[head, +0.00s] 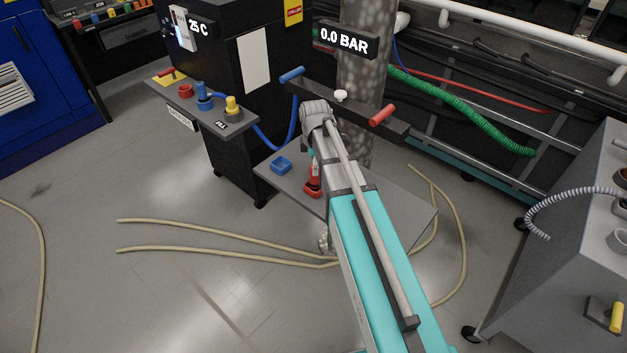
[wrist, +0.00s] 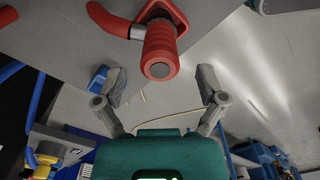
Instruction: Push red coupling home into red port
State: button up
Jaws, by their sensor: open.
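The red coupling (wrist: 161,52) is a ribbed red cylinder at the top middle of the wrist view, its round grey end towards the camera. It sits at a red triangular holder (wrist: 172,14), with a red hose (wrist: 112,20) leaving to the left. In the head view, red parts of it (head: 313,188) show on the low grey table, partly behind my arm. My gripper (wrist: 163,86) is open and empty, its fingers apart just below the coupling in the wrist view. My arm hides the gripper in the head view. A red round port (head: 185,91) is on the grey shelf at upper left.
Blue (head: 204,100) and yellow (head: 232,107) fittings stand beside the red port. A blue holder (head: 281,165) is on the low table (head: 400,200). A black bar (head: 345,106) with red and blue handles lies behind. Beige hoses (head: 220,235) cross the floor; a grey cabinet (head: 570,210) stands right.

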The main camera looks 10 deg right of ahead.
aim_at(315, 179)
jog(key=shift+s+d+f+b, duration=0.1)
jog(key=shift+f+b, duration=2.3)
jog(key=shift+f, duration=0.1)
grip_shut()
